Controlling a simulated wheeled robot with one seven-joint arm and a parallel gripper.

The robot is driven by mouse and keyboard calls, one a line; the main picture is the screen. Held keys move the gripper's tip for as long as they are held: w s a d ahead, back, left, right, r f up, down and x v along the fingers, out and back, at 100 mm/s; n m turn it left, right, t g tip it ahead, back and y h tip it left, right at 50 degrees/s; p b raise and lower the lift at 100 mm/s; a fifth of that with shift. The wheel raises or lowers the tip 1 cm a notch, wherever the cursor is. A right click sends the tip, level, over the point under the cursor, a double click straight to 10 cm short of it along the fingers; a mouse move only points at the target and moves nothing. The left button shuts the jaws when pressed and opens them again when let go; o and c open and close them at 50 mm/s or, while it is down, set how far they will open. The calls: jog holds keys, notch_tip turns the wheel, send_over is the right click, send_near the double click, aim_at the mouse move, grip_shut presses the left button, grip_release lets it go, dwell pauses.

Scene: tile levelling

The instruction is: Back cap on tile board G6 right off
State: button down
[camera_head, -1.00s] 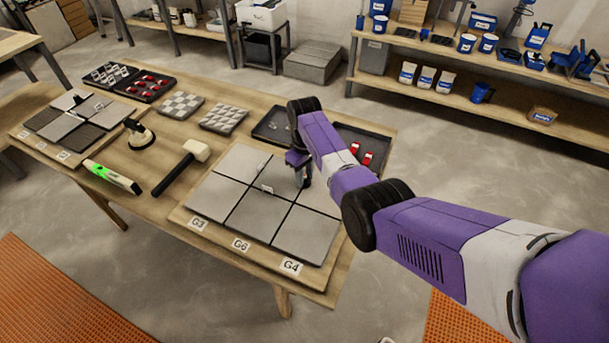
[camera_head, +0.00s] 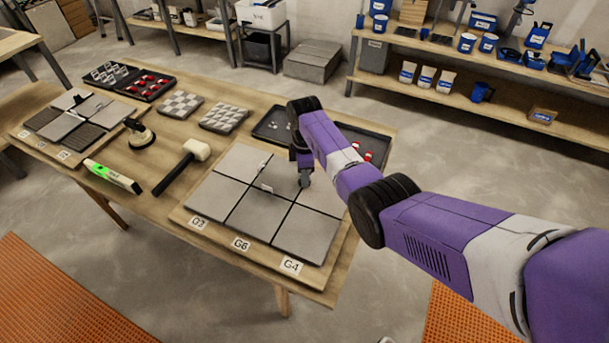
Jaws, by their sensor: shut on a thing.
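The near tile board (camera_head: 180,216) carries two rows of grey tiles, with labels G3, G6 (camera_head: 240,244) and G4 along its front edge. My gripper (camera_head: 304,183) points down over the back part of the joint right of the G6 column. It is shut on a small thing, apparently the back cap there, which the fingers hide. I cannot tell whether the cap is still seated. A pale clip (camera_head: 265,188) stands in the joint between the tiles, left of my gripper. Another small pale clip (camera_head: 262,165) shows further back.
A dark tray (camera_head: 378,140) with red caps lies behind my arm. A mallet (camera_head: 185,165), a suction cup (camera_head: 140,134) and a green-ended level (camera_head: 112,176) lie left of the board. Another tile board (camera_head: 28,145) and patterned tile samples (camera_head: 224,118) stand farther back.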

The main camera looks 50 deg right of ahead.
jog(key=shift+n, duration=0.6)
jog(key=c, duration=1.1)
grip_release()
jog(key=shift+r+b, duration=0.3)
jog(key=shift+r, duration=3.6)
